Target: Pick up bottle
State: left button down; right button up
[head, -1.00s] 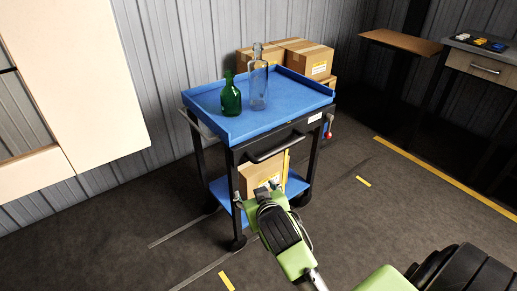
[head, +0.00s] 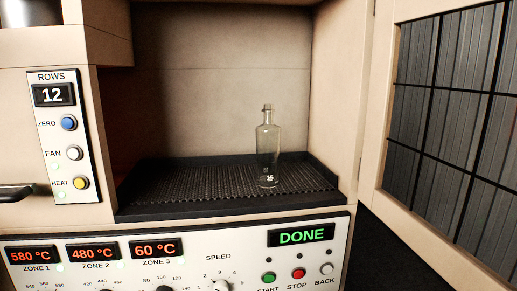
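A clear glass bottle (head: 268,152) stands upright on the dark ridged floor (head: 190,190) of an open oven chamber. It is right of the chamber's middle, near the right wall, with a small white mark low on its front. Nothing touches its sides. Neither of my grippers shows in the head view now.
The door (head: 380,100) with a dark gridded window stands open on the right. A control panel (head: 180,270) below reads DONE, with zone readouts of 580, 480 and 60 °C. A button panel (head: 60,135) is on the left. The chamber floor around the bottle is clear.

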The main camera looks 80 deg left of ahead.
aim_at(267, 135)
jog(key=u, duration=2.45)
